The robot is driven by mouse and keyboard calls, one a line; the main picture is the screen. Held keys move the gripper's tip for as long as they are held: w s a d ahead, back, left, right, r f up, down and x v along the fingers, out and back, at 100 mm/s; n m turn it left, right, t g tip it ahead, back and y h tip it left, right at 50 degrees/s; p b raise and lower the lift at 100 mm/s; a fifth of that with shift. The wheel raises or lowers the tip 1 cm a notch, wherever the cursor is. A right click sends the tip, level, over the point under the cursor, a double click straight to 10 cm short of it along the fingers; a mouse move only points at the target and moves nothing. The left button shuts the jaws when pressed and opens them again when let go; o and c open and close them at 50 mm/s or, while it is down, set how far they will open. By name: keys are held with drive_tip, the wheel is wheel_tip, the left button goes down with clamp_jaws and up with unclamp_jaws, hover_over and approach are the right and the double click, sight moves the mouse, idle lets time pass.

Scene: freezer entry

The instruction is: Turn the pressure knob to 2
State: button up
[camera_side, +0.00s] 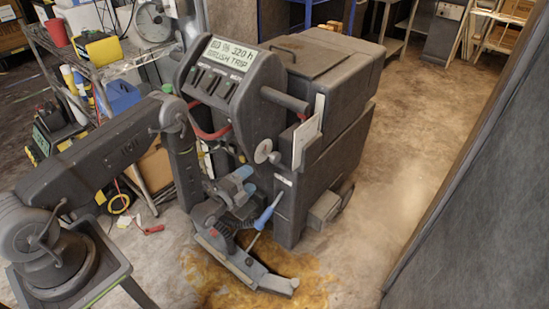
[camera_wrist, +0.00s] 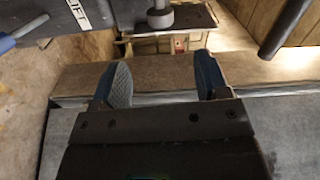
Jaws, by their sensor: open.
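A round grey knob (camera_side: 264,151) sticks out from the front of the dark floor machine (camera_side: 325,95), below its control panel. I take it to be the pressure knob; no numbers or pointer can be read. In the wrist view a grey round knob (camera_wrist: 160,18), likely the same one, is at the top edge, ahead of the fingertips. My gripper (camera_side: 247,179) is low in front of the machine in the side view, below the knob and apart from it. In the wrist view my gripper (camera_wrist: 163,80) shows two blue-lined fingers spread apart with nothing between them.
A blue-handled lever (camera_side: 267,213) stands close to my gripper; a "LIFT" label (camera_wrist: 80,14) shows in the wrist view. The panel display (camera_side: 232,55) reads "BRUSH TRIP". A dark bar handle (camera_side: 285,100) juts out above the knob. A brownish puddle (camera_side: 215,285) lies below.

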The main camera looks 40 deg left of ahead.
sight(275, 157)
drive_tip(key=w, duration=1.3)
drive_tip(key=shift+w+r, duration=0.15)
drive_tip(key=c, duration=0.9)
drive_tip(key=shift+t, duration=2)
drive_tip(key=o, duration=0.9)
